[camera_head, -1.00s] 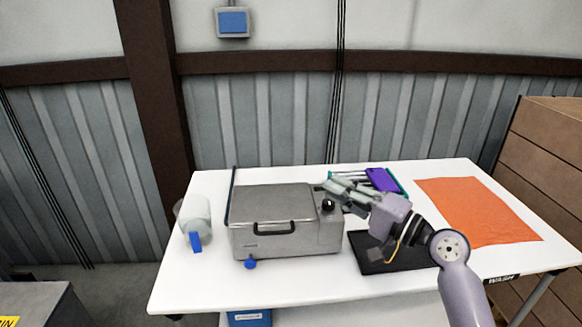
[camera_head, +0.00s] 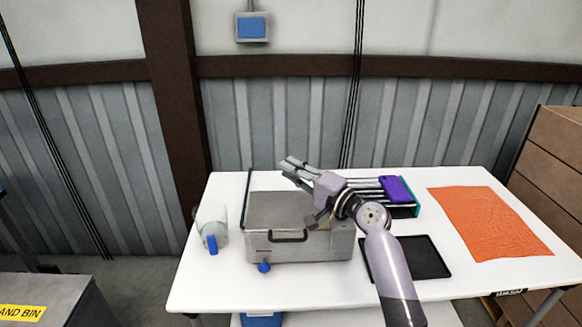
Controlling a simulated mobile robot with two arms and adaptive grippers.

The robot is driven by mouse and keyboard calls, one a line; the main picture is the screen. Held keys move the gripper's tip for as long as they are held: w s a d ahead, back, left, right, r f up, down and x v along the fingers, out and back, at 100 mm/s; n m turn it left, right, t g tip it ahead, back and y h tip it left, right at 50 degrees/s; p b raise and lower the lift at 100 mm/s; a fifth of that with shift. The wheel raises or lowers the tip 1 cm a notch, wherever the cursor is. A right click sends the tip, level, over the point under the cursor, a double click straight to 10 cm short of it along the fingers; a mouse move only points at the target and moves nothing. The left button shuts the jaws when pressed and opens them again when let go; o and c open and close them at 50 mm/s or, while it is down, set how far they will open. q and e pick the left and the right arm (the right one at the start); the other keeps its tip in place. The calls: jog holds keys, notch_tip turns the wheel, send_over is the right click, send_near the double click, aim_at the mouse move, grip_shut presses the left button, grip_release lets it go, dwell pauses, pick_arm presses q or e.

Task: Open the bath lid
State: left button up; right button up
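The bath (camera_head: 300,249) is a grey metal box on the white table. Its flat lid (camera_head: 275,209) is down, with a black handle (camera_head: 288,237) at the front. A blue knob (camera_head: 264,267) sticks out low at the front left. My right gripper (camera_head: 285,169) is above the back of the lid, pointing left, with a gap between its fingers and nothing in them. It looks apart from the lid. My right arm hides the right part of the bath top. My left gripper is not in view.
A clear jug with a blue handle (camera_head: 211,243) stands left of the bath. A rack with a purple item (camera_head: 396,189) is at the back right. A black mat (camera_head: 428,262) and an orange cloth (camera_head: 488,222) lie to the right.

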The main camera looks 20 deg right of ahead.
jog(key=shift+w+a, duration=0.1)
jog(key=shift+w, duration=0.1)
jog(key=shift+c, duration=0.4)
grip_shut()
dwell(0.4)
